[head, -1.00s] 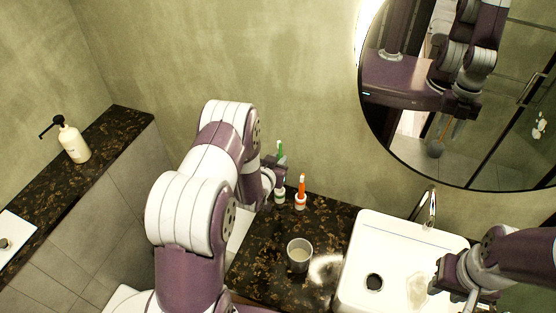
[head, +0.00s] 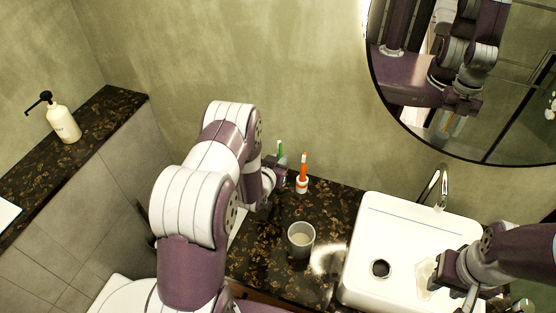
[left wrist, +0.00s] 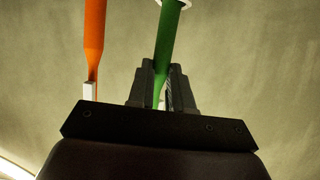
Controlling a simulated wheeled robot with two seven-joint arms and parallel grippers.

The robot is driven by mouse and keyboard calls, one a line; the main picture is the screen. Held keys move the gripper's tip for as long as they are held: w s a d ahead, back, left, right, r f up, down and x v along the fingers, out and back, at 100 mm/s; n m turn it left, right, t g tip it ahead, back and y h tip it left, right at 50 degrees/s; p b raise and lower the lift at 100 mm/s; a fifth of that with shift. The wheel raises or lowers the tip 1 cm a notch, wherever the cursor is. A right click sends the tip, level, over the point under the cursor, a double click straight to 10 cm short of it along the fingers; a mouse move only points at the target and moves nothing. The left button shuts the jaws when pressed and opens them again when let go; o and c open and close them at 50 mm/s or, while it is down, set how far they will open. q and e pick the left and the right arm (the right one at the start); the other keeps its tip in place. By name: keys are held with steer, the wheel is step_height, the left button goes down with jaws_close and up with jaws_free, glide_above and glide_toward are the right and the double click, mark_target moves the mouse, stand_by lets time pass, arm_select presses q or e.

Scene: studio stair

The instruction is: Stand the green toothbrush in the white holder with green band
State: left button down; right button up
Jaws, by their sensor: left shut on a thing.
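The green toothbrush (head: 280,147) stands upright, bristles up, at the back left of the dark counter. My left gripper (head: 281,168) is shut on it; the left wrist view shows its fingers (left wrist: 161,88) around the green handle (left wrist: 167,40). A white rim (left wrist: 186,3), apparently the holder with green band, shows at the top edge there, around or just behind the handle's lower end. I cannot tell how deep the handle sits. In the head view my gripper hides that holder. My right gripper (head: 455,288) looks open and empty over the sink's right side.
An orange toothbrush (head: 304,165) stands in a white holder with orange band (head: 301,185), close right of my left gripper. A grey cup (head: 301,239) stands nearer on the counter (head: 265,255). The sink (head: 405,220) is right. A soap bottle (head: 63,122) stands on the left ledge.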

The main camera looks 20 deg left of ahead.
arm_select(q)
steer(key=c, duration=0.9)
jaws_free()
steer(key=shift+c, duration=0.2)
steer(key=a+v, duration=0.1)
steer(key=v, duration=1.1)
steer(key=shift+s+d+r+b, duration=0.2)
steer(key=shift+s+d+b, duration=0.1)
steer(key=shift+d+b, duration=0.15)
